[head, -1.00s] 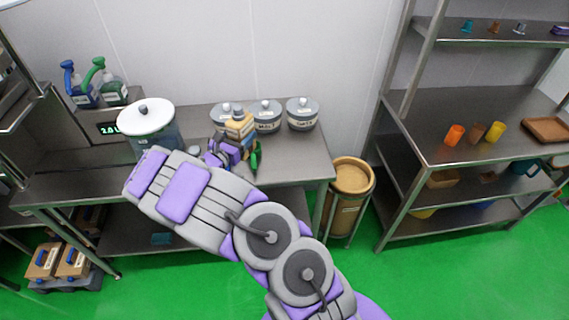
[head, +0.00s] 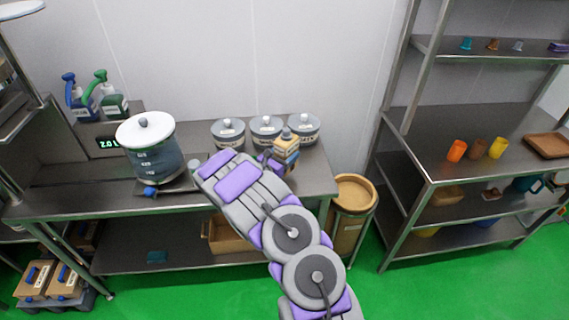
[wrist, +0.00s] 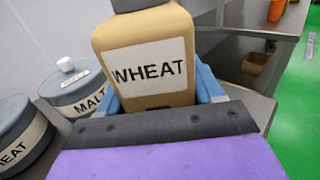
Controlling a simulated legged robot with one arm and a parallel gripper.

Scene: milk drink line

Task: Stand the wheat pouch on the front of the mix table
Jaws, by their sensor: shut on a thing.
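The wheat pouch is tan with a white "WHEAT" label and a grey cap. It is near the right end of the steel table (head: 312,183) in the head view (head: 286,143) and fills the middle of the wrist view (wrist: 147,62). My gripper (head: 279,160) is shut on it, with blue fingers on both sides of the pouch in the wrist view (wrist: 160,92). The pouch looks nearly upright. Its base is hidden, so I cannot tell whether it touches the tabletop.
Three lidded canisters (head: 266,130) stand behind the pouch. A white-lidded tank (head: 152,155) stands to the left. A tan-lidded bin (head: 353,190) is beyond the table's right end. A shelf rack (head: 470,165) with cups is farther right.

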